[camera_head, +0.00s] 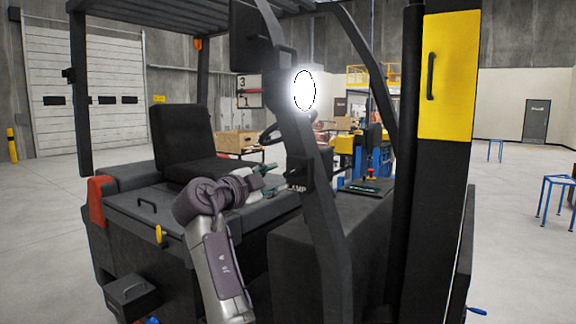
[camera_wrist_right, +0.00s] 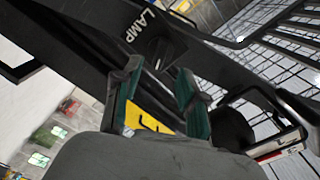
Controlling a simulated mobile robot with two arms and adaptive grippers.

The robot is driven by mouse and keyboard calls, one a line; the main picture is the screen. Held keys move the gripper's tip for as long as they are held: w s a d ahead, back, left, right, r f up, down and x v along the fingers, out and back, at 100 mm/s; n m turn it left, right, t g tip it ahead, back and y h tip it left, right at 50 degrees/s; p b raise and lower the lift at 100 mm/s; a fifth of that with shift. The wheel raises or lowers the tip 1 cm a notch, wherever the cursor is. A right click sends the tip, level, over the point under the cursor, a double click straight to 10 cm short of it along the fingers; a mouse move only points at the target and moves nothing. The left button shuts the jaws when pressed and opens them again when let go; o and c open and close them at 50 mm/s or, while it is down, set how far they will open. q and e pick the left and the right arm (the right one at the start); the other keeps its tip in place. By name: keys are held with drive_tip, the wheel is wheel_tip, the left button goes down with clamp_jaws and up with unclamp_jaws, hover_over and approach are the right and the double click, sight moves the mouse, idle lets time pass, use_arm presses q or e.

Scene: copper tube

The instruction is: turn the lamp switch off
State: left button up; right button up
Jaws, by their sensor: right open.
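The lamp (camera_head: 304,90) on the forklift's front post glows bright white. Below it, a black switch box (camera_head: 299,175) marked LAMP is fixed to the post. Contact cannot be told. My left gripper is out of view.
The forklift's black post (camera_head: 322,225) runs down beside the switch. A black seat (camera_head: 185,140) is behind my right arm, and a grey body panel (camera_head: 130,207) lies below it. A yellow panel (camera_head: 448,75) is at right. Open floor shows at far left and right.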

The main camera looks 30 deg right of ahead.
sight(289, 173)
drive_tip(key=p+x, duration=0.1)
drive_tip(key=x, duration=0.1)
drive_tip(key=p+x, duration=0.1)
drive_tip(key=x, duration=0.2)
drive_tip(key=shift+r, duration=0.2)
drive_tip(key=shift+x, duration=0.8)
drive_tip(key=shift+f, duration=0.2)
clamp_jaws()
